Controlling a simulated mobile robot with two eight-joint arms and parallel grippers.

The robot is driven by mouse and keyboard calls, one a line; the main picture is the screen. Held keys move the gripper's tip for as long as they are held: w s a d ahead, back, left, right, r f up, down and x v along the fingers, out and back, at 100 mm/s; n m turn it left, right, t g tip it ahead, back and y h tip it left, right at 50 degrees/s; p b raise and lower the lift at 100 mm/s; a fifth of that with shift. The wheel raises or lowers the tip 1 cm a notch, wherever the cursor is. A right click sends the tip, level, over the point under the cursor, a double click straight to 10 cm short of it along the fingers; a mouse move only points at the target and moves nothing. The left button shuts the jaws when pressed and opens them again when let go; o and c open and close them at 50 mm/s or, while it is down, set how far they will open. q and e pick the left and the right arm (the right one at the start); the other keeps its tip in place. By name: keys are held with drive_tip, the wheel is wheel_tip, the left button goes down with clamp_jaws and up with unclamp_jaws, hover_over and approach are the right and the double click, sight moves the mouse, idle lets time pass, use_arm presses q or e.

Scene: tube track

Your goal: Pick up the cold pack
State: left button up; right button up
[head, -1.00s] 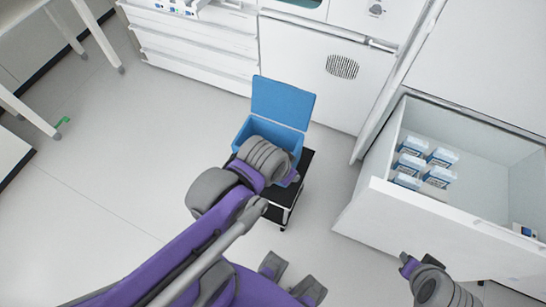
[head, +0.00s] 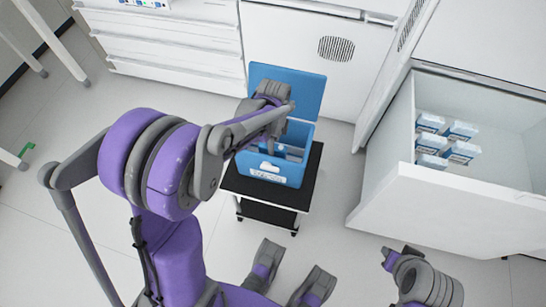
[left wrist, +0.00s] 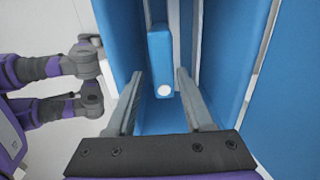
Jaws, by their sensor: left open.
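A blue box (head: 265,170) with its lid (head: 300,90) raised stands on a small black-topped cart. In the left wrist view, a narrow blue block with a white round spot, which looks like the cold pack (left wrist: 160,45), stands inside the box. My left gripper (left wrist: 159,78) is open, its fingers reaching into the box on either side of the block's near end. I cannot tell whether they touch it. In the head view, the left wrist (head: 272,95) hides part of the box's inside. My right gripper (head: 391,258) is at the lower right, its jaws unclear.
The cart (head: 310,175) has a dark top around the box. An open white drawer (head: 450,205) at the right holds several white and blue packages (head: 445,140). White cabinets (head: 170,45) stand behind. The floor left of the cart is clear.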

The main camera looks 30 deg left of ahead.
use_arm(q)
drive_tip(key=f, duration=0.2)
drive_tip(key=f+b, duration=0.1)
drive_tip(key=f, duration=0.4)
drive_tip(key=shift+w+a+f+b, duration=0.15)
drive_tip(key=shift+a+f+b, duration=0.1)
drive_tip(key=shift+f+b, duration=0.15)
drive_tip(key=shift+r, duration=0.1)
clamp_jaws()
